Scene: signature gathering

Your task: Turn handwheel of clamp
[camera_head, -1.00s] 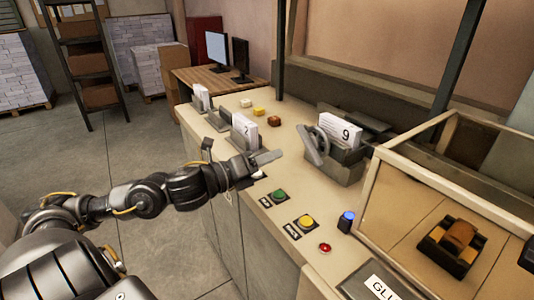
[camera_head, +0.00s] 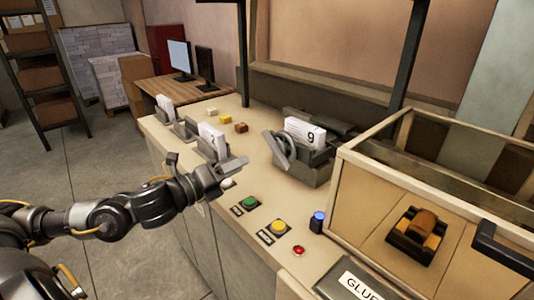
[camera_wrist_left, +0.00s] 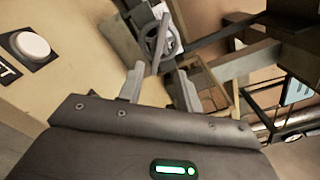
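The clamp (camera_head: 303,158) stands on the beige counter and holds white cards; the front one is marked 9. Its grey spoked handwheel (camera_head: 280,150) is on its left side. In the left wrist view the handwheel (camera_wrist_left: 158,40) shows beyond my fingers, apart from them. My left gripper (camera_head: 236,168) is over the counter, left of this clamp and in front of another clamp with cards marked 2 (camera_head: 211,138). In the left wrist view its two fingers (camera_wrist_left: 162,86) are spread with nothing between them. My right gripper is out of view.
A white button (camera_head: 228,183) is just below my left gripper. Green (camera_head: 250,202), yellow (camera_head: 278,226), red (camera_head: 299,250) and blue (camera_head: 318,218) buttons line the counter front. Small blocks (camera_head: 240,127) lie behind.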

